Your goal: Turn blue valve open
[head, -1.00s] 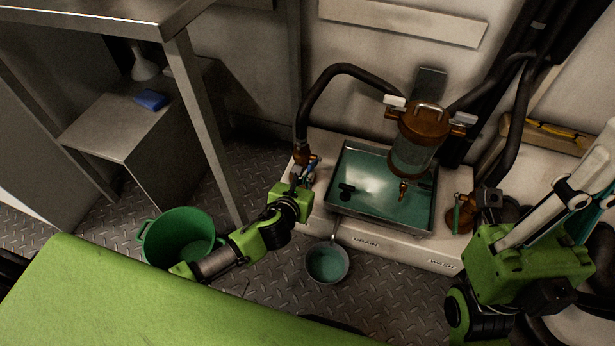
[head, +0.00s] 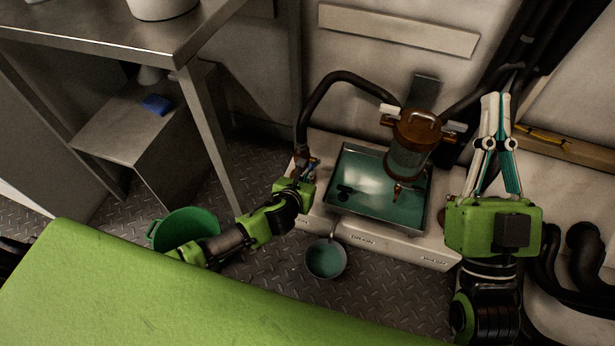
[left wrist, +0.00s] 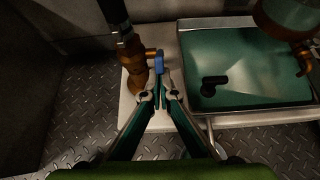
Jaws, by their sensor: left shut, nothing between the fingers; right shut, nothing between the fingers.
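The blue valve handle (left wrist: 159,62) sits on a brass valve (left wrist: 134,65) under a black hose in the left wrist view. In the head view the brass valve (head: 298,162) stands left of the tray, with its handle largely hidden by my gripper. My left gripper (left wrist: 161,80) is shut and empty, its tips just in front of the blue handle; I cannot tell whether they touch it. In the head view my left gripper (head: 308,173) is beside the valve. My right gripper (head: 495,97) is shut and empty, pointing up at the right.
A metal tray (head: 423,220) with teal liquid lies right of the valve, below a brass-capped glass vessel (head: 408,160). A pan (head: 326,260) and a green bucket (head: 185,222) are on the floor. A steel table leg (head: 212,140) stands to the left.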

